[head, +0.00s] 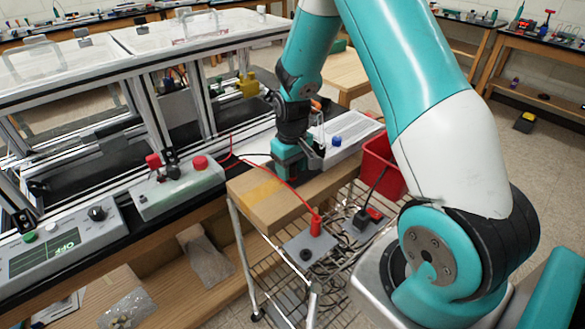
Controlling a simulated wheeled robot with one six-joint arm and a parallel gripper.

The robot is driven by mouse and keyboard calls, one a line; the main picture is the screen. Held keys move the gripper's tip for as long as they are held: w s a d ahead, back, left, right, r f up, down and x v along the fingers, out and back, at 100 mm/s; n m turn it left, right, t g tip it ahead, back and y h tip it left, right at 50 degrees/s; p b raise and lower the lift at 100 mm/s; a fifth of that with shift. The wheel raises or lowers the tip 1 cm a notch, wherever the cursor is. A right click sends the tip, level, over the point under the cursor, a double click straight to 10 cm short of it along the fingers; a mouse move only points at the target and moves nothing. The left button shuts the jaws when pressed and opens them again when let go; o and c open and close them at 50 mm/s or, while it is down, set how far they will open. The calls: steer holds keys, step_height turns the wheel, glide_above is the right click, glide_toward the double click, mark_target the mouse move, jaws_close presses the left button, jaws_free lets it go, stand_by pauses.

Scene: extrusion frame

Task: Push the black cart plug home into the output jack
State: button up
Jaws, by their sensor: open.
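My gripper (296,172) points down over the wooden board on top of the wire cart. My wrist hides most of its fingers, and I cannot see a black plug between them. A grey plate (290,243) on the cart holds an upright red plug (316,226) with a red cable. Beside that plug is a dark round socket (306,254), with nothing visible in it. On the grey control box (182,190), black plug-like parts (172,158) stand next to a red one (153,161). I cannot tell which part is the black cart plug.
The wooden board (262,196) and a red bin (382,168) are close to my gripper. A dark switch box (364,220) and loose cables lie on the wire cart. The extrusion frame (150,55) stands at left. A unit reading OFF (62,246) is at lower left.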

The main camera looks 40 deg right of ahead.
jaws_close()
steer(key=shift+r, duration=0.15)
steer(key=shift+r+p, duration=2.5)
steer(key=shift+r, duration=0.4)
